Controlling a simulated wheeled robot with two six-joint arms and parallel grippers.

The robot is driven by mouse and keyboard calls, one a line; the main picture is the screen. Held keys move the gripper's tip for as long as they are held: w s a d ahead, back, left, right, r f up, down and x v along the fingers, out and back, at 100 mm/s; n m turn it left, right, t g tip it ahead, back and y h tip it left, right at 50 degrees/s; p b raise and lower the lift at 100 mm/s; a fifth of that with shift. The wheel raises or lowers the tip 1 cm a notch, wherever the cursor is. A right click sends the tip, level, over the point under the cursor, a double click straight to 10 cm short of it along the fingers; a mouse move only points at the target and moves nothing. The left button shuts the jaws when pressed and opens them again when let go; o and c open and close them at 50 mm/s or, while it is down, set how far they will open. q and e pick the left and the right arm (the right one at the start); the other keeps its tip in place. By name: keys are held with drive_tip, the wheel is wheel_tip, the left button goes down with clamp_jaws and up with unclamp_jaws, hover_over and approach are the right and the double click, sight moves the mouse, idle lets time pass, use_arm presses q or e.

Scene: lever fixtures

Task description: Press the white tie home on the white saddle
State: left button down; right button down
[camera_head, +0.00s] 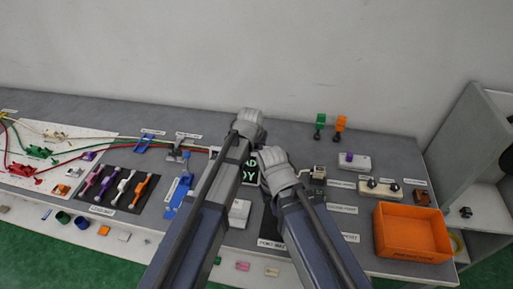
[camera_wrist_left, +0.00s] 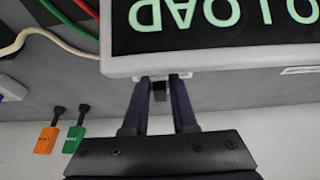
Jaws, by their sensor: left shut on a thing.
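A pale saddle-like piece (camera_head: 55,135) lies on the white board at the far left, with a pale cable by it. It is too small to tell whether this is the white saddle, and I cannot make out the white tie.
Red and green saddles (camera_head: 22,170) with cables lie on the white board at left. A black mat (camera_head: 105,198) holds several coloured levers. An orange bin (camera_head: 410,233) stands at right. Green and orange tags (camera_head: 341,123) stand at the back. Small parts line the front edge.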

use_arm(q)
drive_tip(key=shift+f, duration=0.2)
use_arm(e)
drive_tip(key=shift+f, duration=0.25)
use_arm(q)
drive_tip(key=shift+f+b, duration=0.4)
drive_tip(key=shift+b, duration=0.15)
use_arm(e)
drive_tip(key=shift+f, duration=0.35)
use_arm(q)
drive_tip(key=shift+f+b, duration=0.4)
drive_tip(key=shift+b, duration=0.05)
use_arm(e)
drive_tip(key=shift+f, duration=0.4)
use_arm(q)
drive_tip(key=shift+f+b, duration=0.3)
drive_tip(key=shift+f, duration=0.05)
use_arm(e)
drive_tip(key=shift+f, duration=0.35)
use_arm(q)
drive_tip(key=shift+c, duration=0.7)
unclamp_jaws()
drive_tip(key=shift+r, duration=0.1)
drive_tip(key=shift+r+p, duration=3.45)
drive_tip(key=shift+p, duration=0.05)
use_arm(e)
wheel_tip(320, 180, up, 7)
